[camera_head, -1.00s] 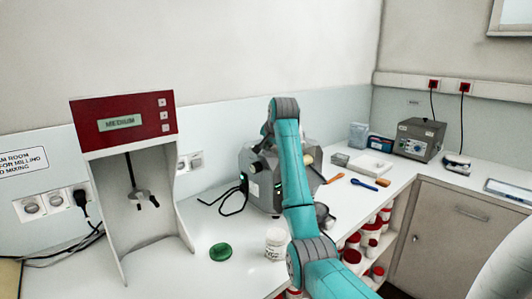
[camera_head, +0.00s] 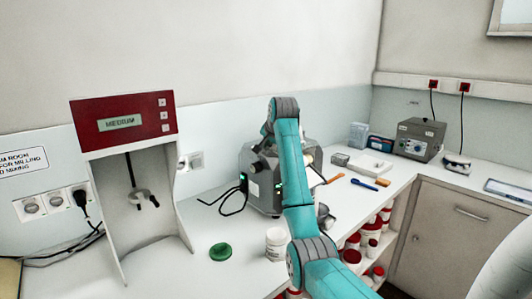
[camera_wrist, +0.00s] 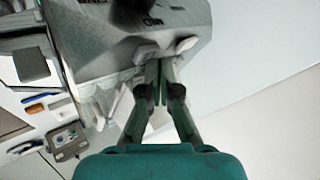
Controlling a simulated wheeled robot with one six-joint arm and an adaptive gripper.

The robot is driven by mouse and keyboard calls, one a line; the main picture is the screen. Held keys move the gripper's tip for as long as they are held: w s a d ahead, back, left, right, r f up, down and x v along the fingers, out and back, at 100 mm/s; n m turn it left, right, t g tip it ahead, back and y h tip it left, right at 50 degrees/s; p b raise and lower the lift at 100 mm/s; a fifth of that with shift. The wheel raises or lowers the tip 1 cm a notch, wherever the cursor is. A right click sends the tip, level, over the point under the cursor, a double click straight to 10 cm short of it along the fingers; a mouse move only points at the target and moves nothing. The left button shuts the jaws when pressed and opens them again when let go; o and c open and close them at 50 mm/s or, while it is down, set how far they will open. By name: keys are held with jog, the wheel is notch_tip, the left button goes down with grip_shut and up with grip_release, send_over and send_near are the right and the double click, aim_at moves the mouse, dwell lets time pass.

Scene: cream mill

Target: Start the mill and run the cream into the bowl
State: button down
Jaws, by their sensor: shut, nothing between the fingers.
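The mill is a grey angular machine (camera_head: 257,178) on the counter, with small green lights. My teal arm covers its right part in the head view. In the wrist view, a grey face of the mill (camera_wrist: 120,45) with blurred dark lettering fills the upper middle. My gripper (camera_wrist: 162,68) is shut and empty, its fingertips close to that face; I cannot tell if they touch. A white tub (camera_head: 276,243) stands in front of the mill, left of my arm. I cannot make out a bowl or any cream with certainty.
A red-headed mixer stand (camera_head: 128,125) reading MEDIUM is at the left. A green lid (camera_head: 220,252) lies left of the tub. A grey control box (camera_head: 418,140), a blue spoon (camera_head: 364,184) and a pale tray (camera_head: 370,166) are on the right counter. Red-lidded jars fill the shelf below.

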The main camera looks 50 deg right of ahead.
aim_at(267, 152)
jog(key=shift+r, duration=0.5)
jog(key=shift+r, duration=0.1)
jog(key=shift+r, duration=2.4)
